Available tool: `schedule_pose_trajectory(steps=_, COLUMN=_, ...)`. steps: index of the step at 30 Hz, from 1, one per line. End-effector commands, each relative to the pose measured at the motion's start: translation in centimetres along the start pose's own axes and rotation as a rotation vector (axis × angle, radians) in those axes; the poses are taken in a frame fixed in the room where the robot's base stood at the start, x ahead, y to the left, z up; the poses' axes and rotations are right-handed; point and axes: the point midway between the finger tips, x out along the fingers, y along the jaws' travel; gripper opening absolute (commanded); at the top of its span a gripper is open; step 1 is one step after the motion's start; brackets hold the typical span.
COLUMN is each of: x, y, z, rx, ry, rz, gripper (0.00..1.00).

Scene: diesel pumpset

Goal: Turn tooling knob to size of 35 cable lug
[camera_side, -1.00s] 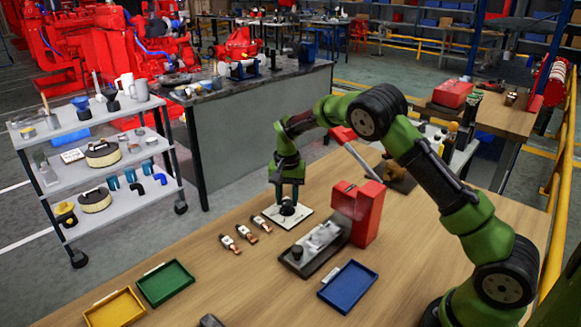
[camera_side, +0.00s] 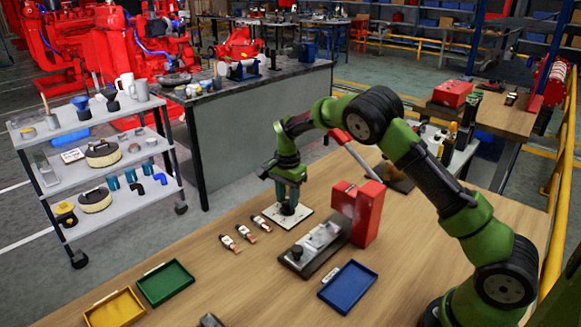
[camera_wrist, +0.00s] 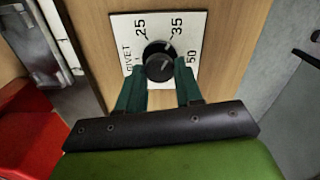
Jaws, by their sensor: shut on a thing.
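The tooling knob (camera_wrist: 158,66) is round and black, on a square white plate (camera_wrist: 125,30) that also shows in the side view (camera_side: 303,212). The plate is printed with 25, 35, 50 and RIVET. In the wrist view 35 stands above and right of the knob, and a pale mark on the knob's upper right edge appears to face it. My gripper (camera_wrist: 161,70) has its two green fingers on either side of the knob and is shut on it. In the side view my gripper (camera_side: 290,205) reaches down to the plate and hides most of the knob.
Several copper cable lugs (camera_side: 244,233) lie left of the plate. A red box (camera_side: 358,210) and a grey tool base (camera_side: 315,248) stand to its right. Blue (camera_side: 348,287), green (camera_side: 165,282) and yellow (camera_side: 115,308) trays lie nearer the camera.

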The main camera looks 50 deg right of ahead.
Motion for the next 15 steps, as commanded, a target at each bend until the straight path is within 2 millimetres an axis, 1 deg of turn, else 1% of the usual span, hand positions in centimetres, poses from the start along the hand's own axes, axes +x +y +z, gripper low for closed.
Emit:
schedule_pose_trajectory(steps=9, x=-0.22, y=-0.04, z=-0.08, rx=0.001, ry=0.001, rz=-0.003, gripper=0.05)
schedule_pose_trajectory(steps=10, x=-0.22, y=-0.04, z=-0.08, rx=0.001, ry=0.001, rz=-0.003, gripper=0.40)
schedule_pose_trajectory(steps=14, x=-0.17, y=-0.03, z=-0.06, rx=0.001, ry=0.001, rz=-0.002, gripper=0.60)
schedule_pose_trajectory(steps=15, x=-0.14, y=-0.03, z=-0.06, rx=0.000, ry=0.001, rz=-0.002, gripper=0.61)
